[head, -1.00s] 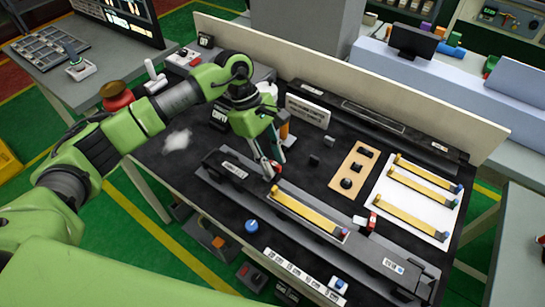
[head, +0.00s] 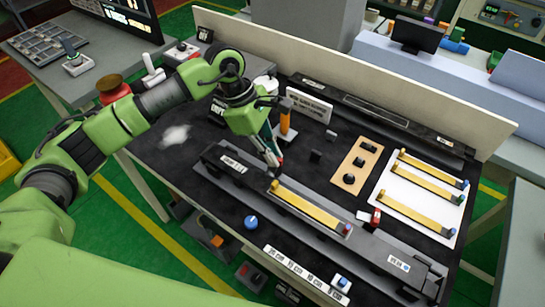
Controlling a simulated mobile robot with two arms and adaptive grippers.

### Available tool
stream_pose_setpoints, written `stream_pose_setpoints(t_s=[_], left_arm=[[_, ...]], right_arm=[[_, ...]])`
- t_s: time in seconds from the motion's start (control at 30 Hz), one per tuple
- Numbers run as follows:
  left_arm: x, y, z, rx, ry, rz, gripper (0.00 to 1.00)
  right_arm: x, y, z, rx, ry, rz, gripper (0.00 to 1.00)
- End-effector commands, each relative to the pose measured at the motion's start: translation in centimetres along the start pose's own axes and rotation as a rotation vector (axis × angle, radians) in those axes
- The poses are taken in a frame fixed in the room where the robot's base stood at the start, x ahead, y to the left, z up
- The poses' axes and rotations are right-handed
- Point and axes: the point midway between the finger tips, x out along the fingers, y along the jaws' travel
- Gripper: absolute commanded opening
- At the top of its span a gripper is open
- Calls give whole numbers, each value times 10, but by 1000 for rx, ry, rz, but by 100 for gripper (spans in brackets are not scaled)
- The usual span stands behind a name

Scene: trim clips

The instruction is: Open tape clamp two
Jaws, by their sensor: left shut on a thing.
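A long dark fixture (head: 215,171) lies across the table with a yellow strip (head: 308,208) on it. My left gripper (head: 276,165) is just above the strip's left end, with its fingers close together on a small reddish part, which looks like a tape clamp's lever (head: 278,161). The fingers hide most of this part, and I cannot tell how far it is open. Another clamp with a red part (head: 375,217) stands by the strip's right end. I cannot read which clamp is number two. My right gripper is out of view.
A white sheet with several yellow strips (head: 418,208) lies at the right, beside a tan board with black knobs (head: 357,162). An orange-handled tool (head: 285,120) stands behind the gripper. A blue knob (head: 251,222) is in front. A low cream wall (head: 400,97) closes the back.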

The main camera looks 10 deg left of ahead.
Motion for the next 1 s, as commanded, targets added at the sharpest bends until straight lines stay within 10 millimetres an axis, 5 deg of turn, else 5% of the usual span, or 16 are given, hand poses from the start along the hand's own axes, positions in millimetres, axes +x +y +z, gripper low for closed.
stream_pose_setpoints(t_s=[1.0], left_arm=[[3,-4,2,-827,-4,350,0]], right_arm=[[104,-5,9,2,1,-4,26]])
